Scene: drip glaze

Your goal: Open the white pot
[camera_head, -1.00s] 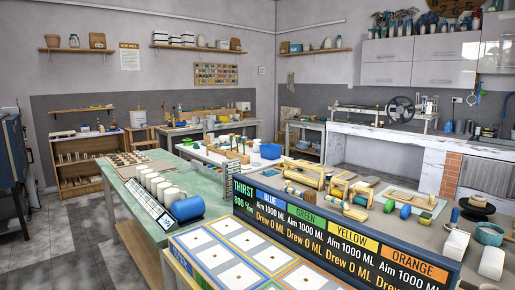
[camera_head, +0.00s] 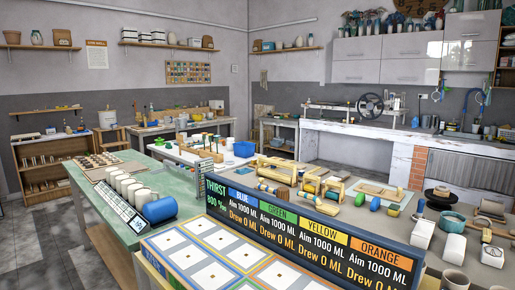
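Neither of my grippers is in view. Several white pot-like things show, and I cannot tell which one is the white pot. A row of white cylinders (camera_head: 128,185) stands on the green table at left. White containers stand on the right worktop: one (camera_head: 422,234) beside the score panel, another (camera_head: 453,248) to its right, and a third (camera_head: 492,256) near the right edge. I cannot make out whether any of them has a lid.
A score panel (camera_head: 310,236) and a board of white squares (camera_head: 215,258) fill the near middle. A blue cylinder (camera_head: 160,209) lies on the green table (camera_head: 170,178). A teal bowl (camera_head: 452,221) stands at right. Grey floor (camera_head: 45,240) is clear at left.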

